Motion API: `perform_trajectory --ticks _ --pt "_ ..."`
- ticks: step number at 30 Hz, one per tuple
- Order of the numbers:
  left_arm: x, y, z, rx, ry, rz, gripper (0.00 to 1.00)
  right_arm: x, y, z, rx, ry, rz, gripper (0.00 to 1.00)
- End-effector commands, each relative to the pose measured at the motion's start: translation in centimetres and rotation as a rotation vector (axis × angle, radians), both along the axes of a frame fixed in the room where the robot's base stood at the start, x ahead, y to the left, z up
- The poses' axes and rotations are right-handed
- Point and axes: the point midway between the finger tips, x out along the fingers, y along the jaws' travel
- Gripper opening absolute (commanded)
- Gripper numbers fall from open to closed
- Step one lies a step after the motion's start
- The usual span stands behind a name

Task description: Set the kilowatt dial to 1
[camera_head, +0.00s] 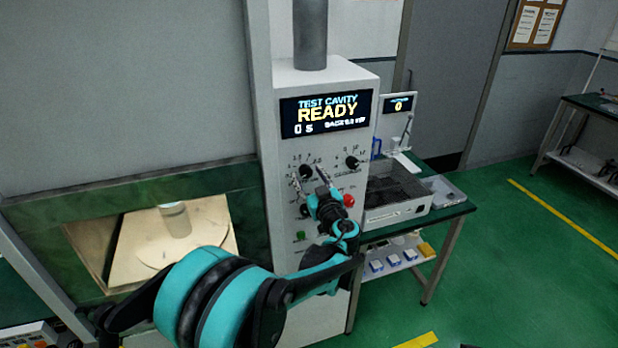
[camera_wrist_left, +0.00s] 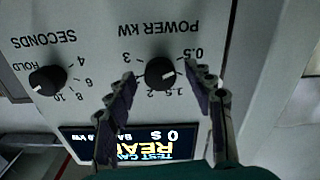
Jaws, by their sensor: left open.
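The kilowatt dial is a black knob (camera_wrist_left: 160,72) under the upside-down words POWER KW in the left wrist view; it also shows on the white panel in the head view (camera_head: 306,172). Its white mark points right in the wrist view, between 0.5 and 1.5. The label there is hidden by a finger. My left gripper (camera_wrist_left: 161,76) is open, with one finger on each side of the dial; I cannot tell whether they touch it. In the head view the left gripper (camera_head: 308,180) is at the panel.
The SECONDS dial (camera_wrist_left: 48,80) sits beside it. The display (camera_head: 325,113) above reads READY and 0 s. A red button (camera_head: 349,200) and a green button (camera_head: 300,235) are lower on the panel. The cavity (camera_head: 160,235) is left, a bench with a metal tray (camera_head: 398,212) right.

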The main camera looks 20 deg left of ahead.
Motion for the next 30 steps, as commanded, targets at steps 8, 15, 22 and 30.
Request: perform_trajectory --ticks 8,15,22,30 --pt "-0.02 -0.01 0.01 0.0 0.0 0.0 0.03 0.0 0.0 0.0 0.0 0.0 0.0 0.4" --pt "-0.02 0.0 0.0 0.012 0.008 0.0 0.03 0.0 0.0 -0.04 0.0 0.0 0.0 0.4" --pt "-0.01 -0.01 -0.03 0.088 0.059 0.0 0.03 0.0 0.0 -0.29 0.0 0.0 0.0 0.4" --pt "-0.01 -0.02 -0.05 0.264 0.178 0.0 0.03 0.0 0.0 -0.76 0.0 0.0 0.0 0.4"
